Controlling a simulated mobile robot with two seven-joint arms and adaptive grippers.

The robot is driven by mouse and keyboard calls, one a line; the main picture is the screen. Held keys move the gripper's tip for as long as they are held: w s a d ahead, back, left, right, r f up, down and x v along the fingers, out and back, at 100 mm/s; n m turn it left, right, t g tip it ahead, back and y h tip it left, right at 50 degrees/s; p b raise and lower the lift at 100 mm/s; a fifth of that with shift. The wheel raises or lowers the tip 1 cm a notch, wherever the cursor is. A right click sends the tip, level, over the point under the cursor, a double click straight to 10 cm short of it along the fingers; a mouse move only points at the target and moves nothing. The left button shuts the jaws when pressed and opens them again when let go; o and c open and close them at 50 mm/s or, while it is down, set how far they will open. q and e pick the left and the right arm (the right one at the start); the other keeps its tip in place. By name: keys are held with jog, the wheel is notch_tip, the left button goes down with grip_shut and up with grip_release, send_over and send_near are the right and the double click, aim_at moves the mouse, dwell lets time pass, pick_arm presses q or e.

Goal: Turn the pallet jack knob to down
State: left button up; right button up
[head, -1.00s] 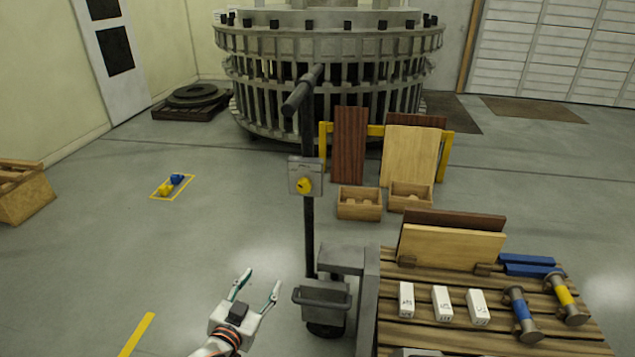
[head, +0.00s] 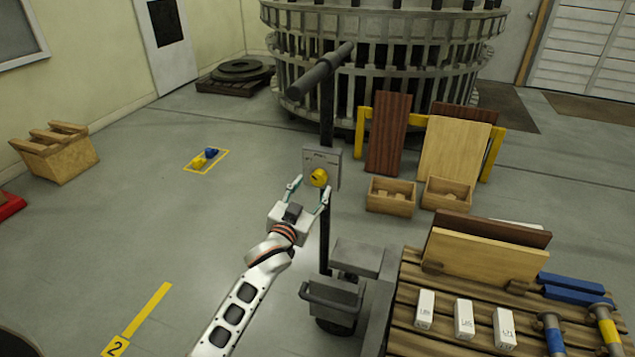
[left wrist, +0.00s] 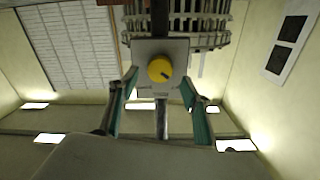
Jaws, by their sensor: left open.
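The yellow knob (head: 319,177) sits on a grey control plate (head: 334,160) on the pallet jack's dark post (head: 326,235). In the left wrist view the round knob (left wrist: 160,69) is near the centre, on its plate (left wrist: 174,48), with a dark pointer mark toward its lower right. My left gripper (head: 309,189) is open, with its green-tipped fingers just in front of and below the knob. In the left wrist view its fingers (left wrist: 160,100) are spread on either side below the knob, apart from it. My right gripper is not in view.
The pallet jack's T-handle (head: 320,70) stands above the plate. A loaded wooden pallet (head: 400,345) with boards, white blocks and rollers is at the lower right. Wooden boxes (head: 390,195) lie behind the post. The floor to the left is mostly clear.

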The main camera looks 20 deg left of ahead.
aim_at(318, 180)
pick_arm(q)
jog(key=shift+w+d+f, duration=0.1)
jog(key=shift+w, duration=1.85)
jog(key=shift+c, duration=0.7)
jog(key=c, duration=1)
jog(key=shift+o, duration=0.2)
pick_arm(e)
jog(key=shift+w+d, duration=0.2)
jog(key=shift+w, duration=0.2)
